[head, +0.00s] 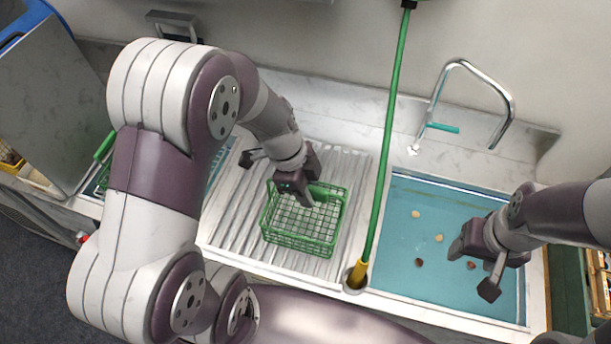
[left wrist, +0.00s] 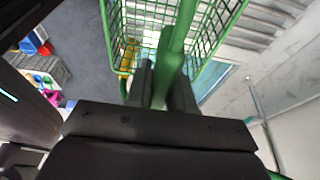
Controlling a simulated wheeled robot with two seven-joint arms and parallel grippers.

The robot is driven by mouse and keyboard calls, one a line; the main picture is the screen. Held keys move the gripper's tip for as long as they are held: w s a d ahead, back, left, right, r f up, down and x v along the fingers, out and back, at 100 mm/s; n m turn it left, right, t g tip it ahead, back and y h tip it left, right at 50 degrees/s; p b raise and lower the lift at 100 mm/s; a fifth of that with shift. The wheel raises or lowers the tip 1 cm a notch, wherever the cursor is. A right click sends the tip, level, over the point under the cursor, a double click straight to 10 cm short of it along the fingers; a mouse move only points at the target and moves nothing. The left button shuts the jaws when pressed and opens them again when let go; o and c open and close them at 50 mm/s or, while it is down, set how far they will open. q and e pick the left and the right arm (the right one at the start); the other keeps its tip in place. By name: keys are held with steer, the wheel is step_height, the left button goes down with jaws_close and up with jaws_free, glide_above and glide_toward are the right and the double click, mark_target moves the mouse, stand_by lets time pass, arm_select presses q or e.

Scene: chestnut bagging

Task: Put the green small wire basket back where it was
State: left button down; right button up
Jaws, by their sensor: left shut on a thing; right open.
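The small green wire basket (head: 333,228) is on or just above the ribbed drainboard, to the left of the water-filled sink. The gap beneath it cannot be judged. It looks empty in the head view. My left gripper (head: 285,178) is at the basket's far left edge, partly covering it. In the left wrist view my left gripper (left wrist: 162,85) is shut on a thick green bar of the basket, whose wire mesh (left wrist: 220,25) shows beyond the fingers. My right gripper (head: 475,268) is open and empty above the right part of the sink.
The blue sink (head: 400,290) holds several light and dark chestnuts. A green pole (head: 385,160) stands between drainboard and sink. A faucet (head: 470,68) rises behind the sink. Another green handle (head: 104,147) shows at the left, partly behind my arm. A wooden crate (head: 598,285) is at the right.

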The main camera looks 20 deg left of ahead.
arm_select(q)
steer(key=w+a+f+p, duration=0.6)
steer(key=w+f, duration=0.2)
steer(key=f, duration=0.2)
steer(key=shift+w+f, duration=0.35)
steer(key=shift+w, duration=0.05)
steer(key=c, duration=1.1)
jaws_free()
steer(key=shift+a, duration=0.1)
steer(key=shift+o, duration=0.6)
steer(key=shift+s, duration=0.1)
arm_select(e)
step_height(320, 180, up, 7)
steer(key=shift+s, duration=0.45)
arm_select(q)
steer(key=shift+r, duration=0.1)
arm_select(e)
steer(key=shift+f, duration=0.15)
